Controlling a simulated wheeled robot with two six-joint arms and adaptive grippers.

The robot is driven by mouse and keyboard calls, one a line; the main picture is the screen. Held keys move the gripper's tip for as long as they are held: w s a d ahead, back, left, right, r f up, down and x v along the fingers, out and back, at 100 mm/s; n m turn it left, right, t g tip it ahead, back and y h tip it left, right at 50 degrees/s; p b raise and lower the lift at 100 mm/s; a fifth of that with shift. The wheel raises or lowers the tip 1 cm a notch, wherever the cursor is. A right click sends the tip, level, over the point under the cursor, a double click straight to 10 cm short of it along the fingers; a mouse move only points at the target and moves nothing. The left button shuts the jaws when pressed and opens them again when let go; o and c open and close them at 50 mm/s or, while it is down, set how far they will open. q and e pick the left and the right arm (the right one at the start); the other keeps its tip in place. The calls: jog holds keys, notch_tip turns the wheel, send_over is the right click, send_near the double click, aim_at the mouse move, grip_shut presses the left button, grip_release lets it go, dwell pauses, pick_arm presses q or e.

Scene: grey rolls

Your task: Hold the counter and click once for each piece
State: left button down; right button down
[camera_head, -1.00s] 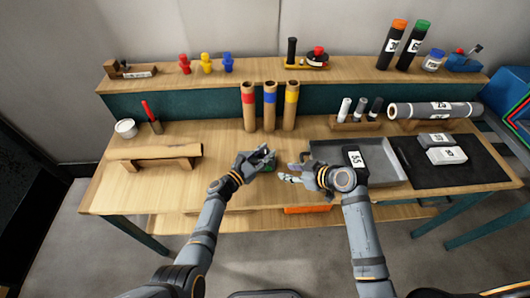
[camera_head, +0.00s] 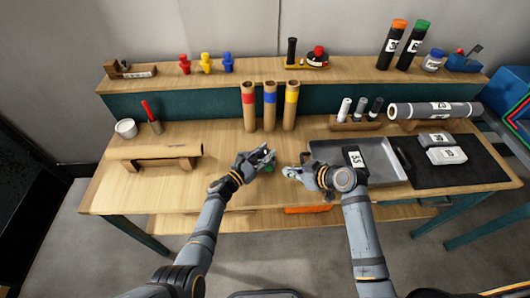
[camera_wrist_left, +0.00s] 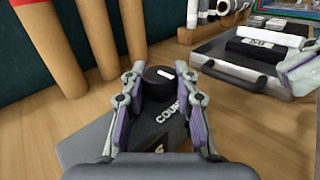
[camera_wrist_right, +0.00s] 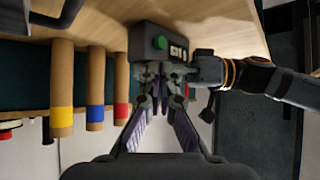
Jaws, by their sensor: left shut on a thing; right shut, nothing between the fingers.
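The counter is a dark box with a green button. It shows in the head view (camera_head: 268,168) and in the right wrist view (camera_wrist_right: 146,38). My left gripper (camera_head: 268,154) is shut on the counter above the front of the table. In the left wrist view (camera_wrist_left: 160,100) its fingers stand on both sides of a dark body with white lettering. My right gripper (camera_head: 287,172) is shut and empty, just right of the counter. In the right wrist view its fingertips (camera_wrist_right: 160,75) are together close to the counter; whether they touch it I cannot tell.
A grey tray (camera_head: 395,172) with a dark labelled roll (camera_head: 354,158) stands right of my right gripper. Three cardboard tubes with red (camera_head: 249,108), blue (camera_head: 270,108) and yellow (camera_head: 290,108) bands stand behind. A brown roll on a stand (camera_head: 154,150) lies left.

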aim_at(269, 168)
dwell(0.6)
jog(key=s+a+f+m, duration=0.1)
jog(key=m, duration=0.2)
jog(key=s+a+f+m, duration=0.1)
jog(key=m, duration=0.2)
jog(key=s+a+f+m+t+y, duration=0.1)
jog(key=a+m, duration=0.1)
jog(key=m, duration=0.2)
jog(key=shift+s+f, duration=0.2)
jog(key=shift+f, duration=0.1)
jog(key=s+m, duration=0.1)
jog(key=m, duration=0.2)
jog(key=s+a+f+m, duration=0.1)
jog(key=m, duration=0.2)
jog(key=f+m+t, duration=0.1)
jog(key=m, duration=0.2)
jog(key=shift+s+a+f+m, duration=0.25)
jog(key=shift+s+a+m, duration=0.15)
jog(key=m, duration=0.3)
jog(key=shift+s+a+f+t, duration=0.1)
jog(key=shift+s+f+t, duration=0.2)
jog(key=shift+s+f, duration=0.1)
jog(key=shift+w, duration=4.45)
jog(key=shift+w, duration=0.1)
